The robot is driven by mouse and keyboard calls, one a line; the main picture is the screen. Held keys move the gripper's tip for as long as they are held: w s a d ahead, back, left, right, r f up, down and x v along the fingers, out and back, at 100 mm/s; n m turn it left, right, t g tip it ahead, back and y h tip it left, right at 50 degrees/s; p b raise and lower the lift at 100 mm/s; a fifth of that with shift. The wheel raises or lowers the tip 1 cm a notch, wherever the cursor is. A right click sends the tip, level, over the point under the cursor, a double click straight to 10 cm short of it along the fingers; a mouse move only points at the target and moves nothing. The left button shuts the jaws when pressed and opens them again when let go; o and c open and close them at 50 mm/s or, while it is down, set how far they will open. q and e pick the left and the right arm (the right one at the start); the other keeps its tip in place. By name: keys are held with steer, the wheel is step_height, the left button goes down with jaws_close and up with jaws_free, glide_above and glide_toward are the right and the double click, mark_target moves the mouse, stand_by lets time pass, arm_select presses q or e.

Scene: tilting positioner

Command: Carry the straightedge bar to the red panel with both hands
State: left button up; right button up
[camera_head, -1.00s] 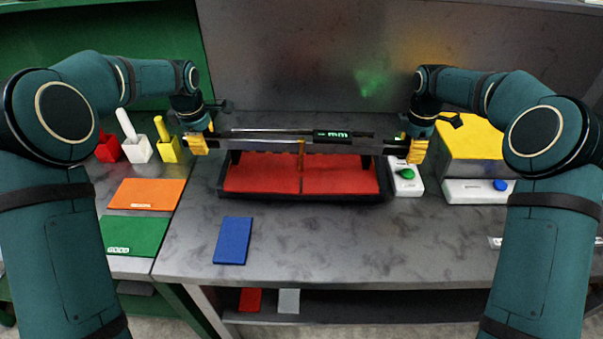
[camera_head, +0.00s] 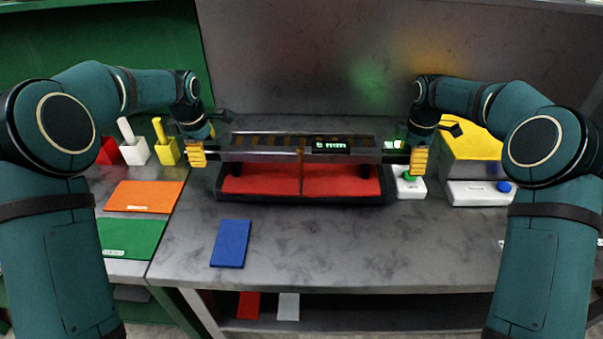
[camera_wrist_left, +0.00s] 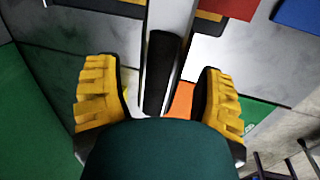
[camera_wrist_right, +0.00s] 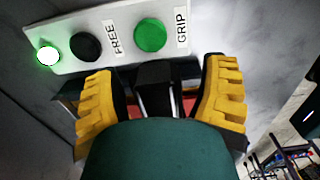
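The straightedge bar (camera_head: 255,150) is a long grey bar with a dark green-lit display (camera_head: 331,145). It spans left to right above a black tray with a red panel (camera_head: 262,180) on each side of a thin upright divider. My left gripper (camera_head: 197,155) is at its left end and my right gripper (camera_head: 419,160) at its right end. In the left wrist view, the yellow fingers (camera_wrist_left: 160,95) stand apart either side of a black end piece (camera_wrist_left: 162,72), with gaps. The right wrist view shows the same spread fingers (camera_wrist_right: 158,92) around the other end (camera_wrist_right: 154,85).
A white button box (camera_head: 410,186) labelled FREE and GRIP, with a green light lit, lies close by my right gripper. A yellow block (camera_head: 472,150) stands further right. A blue plate (camera_head: 231,243) lies in front; red, white and yellow holders stand left. The front bench is mostly clear.

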steer(key=shift+w+r, duration=0.1)
steer(key=shift+r, duration=0.35)
arm_select(q)
step_height(320, 180, up, 12)
steer(key=s, duration=0.2)
steer(key=shift+f, duration=0.15)
arm_select(e)
step_height(320, 180, up, 11)
steer(key=shift+r, duration=0.1)
arm_select(q)
steer(key=shift+s, duration=0.1)
stand_by(0.4)
